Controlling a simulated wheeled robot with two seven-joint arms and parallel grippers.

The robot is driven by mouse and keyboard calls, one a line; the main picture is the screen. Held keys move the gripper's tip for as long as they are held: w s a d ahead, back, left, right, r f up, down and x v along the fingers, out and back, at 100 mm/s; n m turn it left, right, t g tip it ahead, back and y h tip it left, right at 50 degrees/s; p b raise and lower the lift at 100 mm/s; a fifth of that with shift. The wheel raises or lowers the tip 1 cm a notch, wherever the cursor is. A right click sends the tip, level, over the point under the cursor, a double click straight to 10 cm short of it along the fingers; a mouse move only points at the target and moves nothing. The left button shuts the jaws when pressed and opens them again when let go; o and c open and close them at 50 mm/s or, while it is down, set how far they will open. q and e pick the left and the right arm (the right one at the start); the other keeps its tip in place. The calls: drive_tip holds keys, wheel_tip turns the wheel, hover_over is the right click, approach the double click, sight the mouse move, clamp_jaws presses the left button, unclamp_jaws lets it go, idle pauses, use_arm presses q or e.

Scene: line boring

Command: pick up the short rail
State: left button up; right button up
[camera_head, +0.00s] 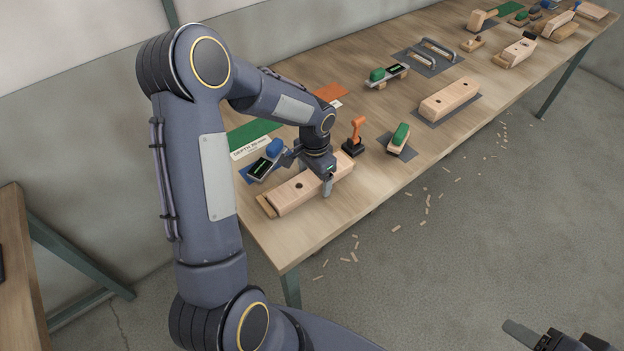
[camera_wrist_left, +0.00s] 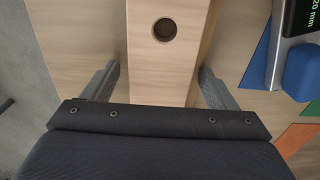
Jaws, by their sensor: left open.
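A pale wooden rail (camera_head: 290,193) with round holes lies near the close left end of the workbench; I take it as the short rail. My left gripper (camera_head: 327,183) is over its right part, pointing down. In the left wrist view the rail (camera_wrist_left: 162,65) runs between the two open fingers of my left gripper (camera_wrist_left: 157,85), with a gap on each side and a dark hole ahead. The far finger is hidden in the head view. My right gripper (camera_head: 535,335) shows only partly at the bottom right, away from the bench.
A blue-topped gauge (camera_head: 265,160) sits close beside the rail. An orange-and-black tool (camera_head: 354,137) and a green-topped block (camera_head: 399,138) stand to the right. Another wooden rail (camera_head: 450,98) lies on a grey mat. The bench's front edge is close.

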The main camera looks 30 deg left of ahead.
use_arm(q)
drive_tip(key=c, duration=1.2)
drive_tip(key=shift+c, duration=0.2)
